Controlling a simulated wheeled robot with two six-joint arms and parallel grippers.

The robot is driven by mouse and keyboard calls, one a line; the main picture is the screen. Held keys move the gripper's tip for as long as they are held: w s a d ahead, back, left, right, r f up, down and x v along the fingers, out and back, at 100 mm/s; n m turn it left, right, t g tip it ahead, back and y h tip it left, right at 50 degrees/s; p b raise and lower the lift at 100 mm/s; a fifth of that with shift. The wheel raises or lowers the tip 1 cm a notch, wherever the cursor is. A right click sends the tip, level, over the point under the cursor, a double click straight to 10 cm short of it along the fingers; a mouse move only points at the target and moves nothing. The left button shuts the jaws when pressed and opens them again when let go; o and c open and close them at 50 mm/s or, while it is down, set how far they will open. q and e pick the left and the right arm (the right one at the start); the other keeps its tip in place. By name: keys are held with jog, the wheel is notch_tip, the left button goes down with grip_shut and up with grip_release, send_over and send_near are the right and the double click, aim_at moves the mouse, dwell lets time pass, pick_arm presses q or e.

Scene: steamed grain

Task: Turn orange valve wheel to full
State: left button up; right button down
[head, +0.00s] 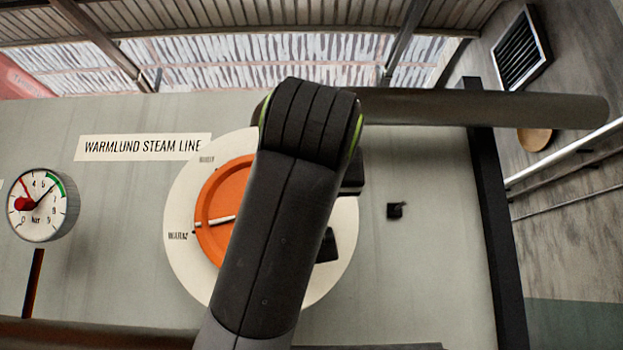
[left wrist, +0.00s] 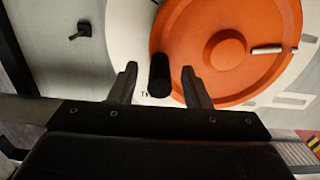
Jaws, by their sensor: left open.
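The orange valve wheel (head: 217,195) sits on a round cream plate (head: 183,210) on the grey panel. Its white pointer bar (head: 222,220) points left, near the WARM mark; another mark at upper left is too small to read. My left arm hides the wheel's right side. In the left wrist view the orange wheel (left wrist: 225,50) shows large, with a dark cylindrical handle (left wrist: 159,76) at its rim. My left gripper (left wrist: 159,68) is open, one finger on each side of the handle, with gaps visible. My right gripper is not in view.
A round pressure gauge (head: 42,205) stands at the left. A sign (head: 143,147) reads WARMLUND STEAM LINE. A small dark hook (head: 396,210) sticks out of the panel right of the plate. A dark upright post (head: 495,220) bounds the panel's right side.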

pick_arm(q)
jog(key=shift+w, duration=0.1)
grip_shut()
dwell(0.3)
jog(key=shift+w+a+r, duration=0.1)
